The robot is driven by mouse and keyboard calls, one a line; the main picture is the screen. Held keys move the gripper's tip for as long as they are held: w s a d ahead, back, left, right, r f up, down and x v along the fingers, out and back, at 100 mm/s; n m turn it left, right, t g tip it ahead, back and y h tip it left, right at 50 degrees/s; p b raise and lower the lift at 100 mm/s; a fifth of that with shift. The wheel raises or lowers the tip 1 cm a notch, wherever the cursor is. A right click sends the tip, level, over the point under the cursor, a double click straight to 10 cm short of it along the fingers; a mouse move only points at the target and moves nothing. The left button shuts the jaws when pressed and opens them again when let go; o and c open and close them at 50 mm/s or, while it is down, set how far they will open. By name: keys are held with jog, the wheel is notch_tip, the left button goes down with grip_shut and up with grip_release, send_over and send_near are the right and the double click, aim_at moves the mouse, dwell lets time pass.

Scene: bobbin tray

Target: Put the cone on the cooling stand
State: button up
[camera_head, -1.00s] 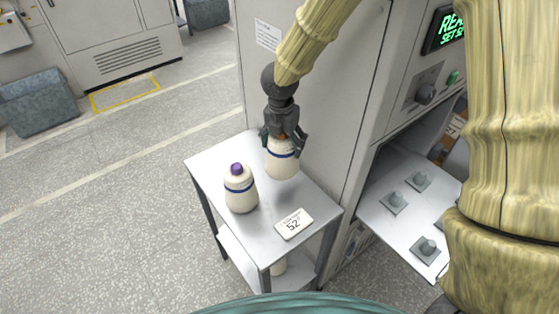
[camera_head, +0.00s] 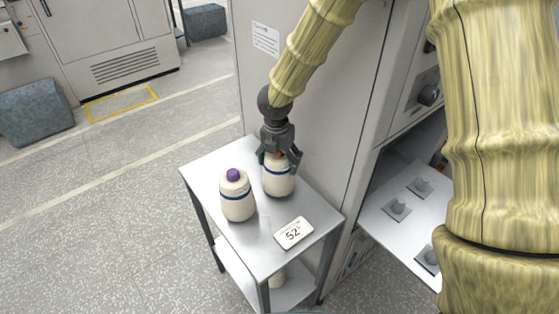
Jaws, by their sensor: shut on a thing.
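A cream cone with a blue band (camera_head: 279,183) is at the back of a small metal stand (camera_head: 216,163). My gripper (camera_head: 279,158) comes from above and is shut on the top of this cone, which is partly hidden by the fingers. The cone looks upright, with its base at or very near the stand's top; I cannot tell whether it touches. A second cream cone (camera_head: 237,205) with a blue band and a purple tip stands upright on the stand, just left of and nearer than the held one.
A white card reading 52 (camera_head: 294,233) lies on the stand's front right. A tall cabinet (camera_head: 335,120) rises behind the stand. A tray with grey pegs (camera_head: 397,208) reaches out from the machine at right.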

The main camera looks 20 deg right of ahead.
jog(key=shift+f, duration=0.15)
jog(key=o, duration=1.3)
jog(key=shift+w, duration=0.1)
jog(key=shift+c, duration=0.2)
jog(key=r, duration=0.4)
jog(key=r+b, duration=0.1)
jog(key=r, duration=0.3)
jog(key=s+a+r, duration=0.1)
jog(key=r, duration=0.3)
jog(key=shift+s+r+b, duration=0.1)
jog(key=shift+r+b, duration=0.1)
jog(key=shift+b, duration=0.2)
